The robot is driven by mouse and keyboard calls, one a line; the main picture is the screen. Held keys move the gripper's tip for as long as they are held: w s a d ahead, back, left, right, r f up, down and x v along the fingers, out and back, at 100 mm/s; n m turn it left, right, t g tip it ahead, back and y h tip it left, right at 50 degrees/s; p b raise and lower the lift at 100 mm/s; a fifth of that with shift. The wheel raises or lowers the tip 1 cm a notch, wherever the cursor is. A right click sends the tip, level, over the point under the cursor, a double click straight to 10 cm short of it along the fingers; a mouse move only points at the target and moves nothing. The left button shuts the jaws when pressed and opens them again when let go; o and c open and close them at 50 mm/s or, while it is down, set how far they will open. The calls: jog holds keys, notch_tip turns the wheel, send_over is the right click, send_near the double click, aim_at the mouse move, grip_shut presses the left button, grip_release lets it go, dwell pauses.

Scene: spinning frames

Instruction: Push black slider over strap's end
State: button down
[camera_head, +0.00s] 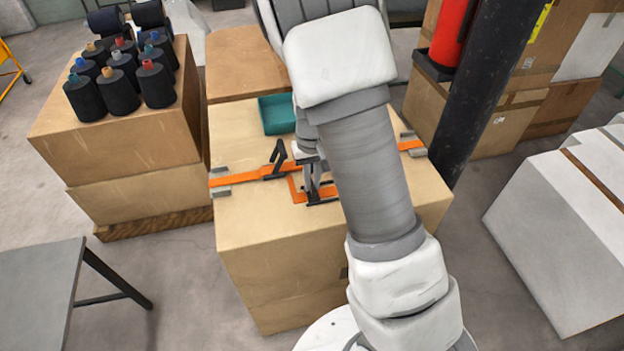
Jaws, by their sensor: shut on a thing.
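An orange strap (235,180) runs across the top of a cardboard box. Its left end lies at a grey block (219,187), and its right part (410,145) comes out beyond my arm near another grey block. A black angular piece (276,160) stands on the strap left of my gripper. My gripper (320,197) points down at the box top, just in front of the strap line. It is shut on a small dark thing; I cannot tell whether that is the slider. An orange outline (295,190) shows beside the fingers. My arm hides the strap's middle.
A teal tray (277,114) sits behind the strap on the box (240,225). Black spools (118,92) stand on a box at the left. A dark post (490,95) rises close to the right. The box's front left top is clear.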

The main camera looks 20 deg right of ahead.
jog(key=shift+d, duration=0.1)
jog(key=d+b, duration=0.2)
jog(key=d, duration=0.9)
jog(key=shift+d+r, duration=0.1)
jog(key=shift+d, duration=0.1)
jog(key=c, duration=0.9)
grip_release()
jog(key=shift+d, duration=0.1)
